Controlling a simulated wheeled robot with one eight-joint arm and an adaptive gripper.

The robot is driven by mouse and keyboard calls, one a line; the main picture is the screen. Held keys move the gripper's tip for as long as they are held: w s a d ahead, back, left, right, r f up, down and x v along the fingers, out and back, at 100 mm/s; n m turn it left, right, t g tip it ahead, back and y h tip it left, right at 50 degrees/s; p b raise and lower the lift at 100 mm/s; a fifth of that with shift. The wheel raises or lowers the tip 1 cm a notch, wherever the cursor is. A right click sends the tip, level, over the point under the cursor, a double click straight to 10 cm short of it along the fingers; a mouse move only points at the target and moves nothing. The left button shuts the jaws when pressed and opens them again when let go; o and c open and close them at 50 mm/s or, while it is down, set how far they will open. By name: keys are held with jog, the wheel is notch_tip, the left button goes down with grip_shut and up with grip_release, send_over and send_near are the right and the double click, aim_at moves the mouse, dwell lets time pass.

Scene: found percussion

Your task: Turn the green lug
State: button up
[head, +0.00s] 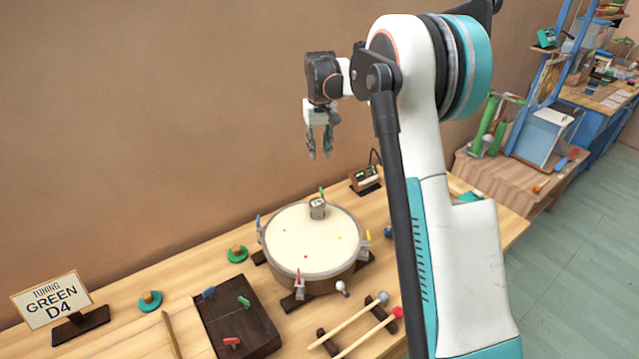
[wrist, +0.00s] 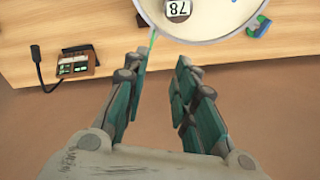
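A round drum (head: 305,262) with a cream skin stands on the wooden bench. The green lug (head: 321,191) stands at its far rim, just behind a small gauge (head: 317,208) on the skin. In the wrist view the green lug (wrist: 152,38) is a thin green upright shape beside the drum rim, and the gauge (wrist: 178,9) reads 78. My gripper (head: 319,153) hangs fingers down, well above the drum's far side. In the wrist view my gripper (wrist: 157,72) is open, with nothing between its fingers. The green lug's lower part is not clear.
Blue (head: 259,222), yellow (head: 367,235) and red (head: 298,278) lugs stand around the rim. A small display box (head: 366,179) with a gooseneck stands behind the drum. A sign (head: 52,300) reads "TUNING GREEN D4". Mallets (head: 350,326) and a dark block (head: 238,316) lie in front.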

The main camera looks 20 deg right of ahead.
aim_at(322, 192)
jog(key=shift+g, duration=0.3)
jog(key=f, duration=0.6)
jog(key=w+d+f+b, duration=0.1)
jog(key=f, duration=0.4)
jog(key=w+d+f+b, duration=0.1)
jog(key=f, duration=0.5)
jog(key=shift+w+f, duration=0.2)
jog(key=shift+f, duration=0.1)
jog(key=shift+a, duration=0.1)
grip_shut()
